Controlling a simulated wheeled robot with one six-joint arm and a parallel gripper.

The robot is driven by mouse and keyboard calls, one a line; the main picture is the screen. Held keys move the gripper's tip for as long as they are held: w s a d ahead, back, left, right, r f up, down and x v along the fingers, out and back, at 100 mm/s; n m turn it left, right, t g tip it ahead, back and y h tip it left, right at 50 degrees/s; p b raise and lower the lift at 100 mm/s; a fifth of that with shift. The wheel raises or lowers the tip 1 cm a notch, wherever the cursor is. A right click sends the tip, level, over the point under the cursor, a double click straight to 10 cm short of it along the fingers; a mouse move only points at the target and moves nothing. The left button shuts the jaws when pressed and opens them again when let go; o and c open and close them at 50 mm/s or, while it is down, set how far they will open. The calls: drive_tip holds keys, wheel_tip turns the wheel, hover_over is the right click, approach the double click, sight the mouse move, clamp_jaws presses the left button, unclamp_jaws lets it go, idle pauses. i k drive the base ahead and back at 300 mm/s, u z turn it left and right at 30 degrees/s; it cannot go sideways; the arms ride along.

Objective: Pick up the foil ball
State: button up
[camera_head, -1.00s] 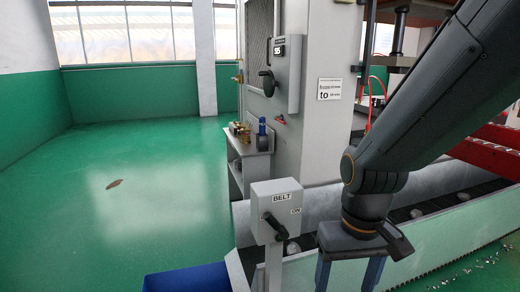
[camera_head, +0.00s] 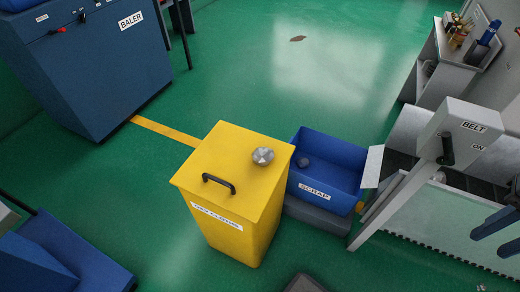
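A crumpled silver foil ball (camera_head: 263,156) rests on the flat yellow lid of a yellow bin (camera_head: 230,225), near the lid's right side. A smaller, darker grey ball (camera_head: 303,162) lies inside the blue box marked SCRAP (camera_head: 333,194); I cannot tell what it is made of. My gripper (camera_head: 487,245) shows only in part at the right edge, with two blue fingers apart and nothing between them. It is well to the right of the foil ball.
The yellow lid has a black handle (camera_head: 219,184). The blue BALER (camera_head: 95,75) stands at upper left. The conveyor side (camera_head: 440,215) is at right.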

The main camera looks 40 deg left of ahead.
sight(262, 156)
drive_tip(key=u, duration=1.95)
drive_tip(key=k, duration=0.45)
drive_tip(key=z, duration=0.35)
drive_tip(key=i, duration=1)
drive_tip(key=u, duration=0.8)
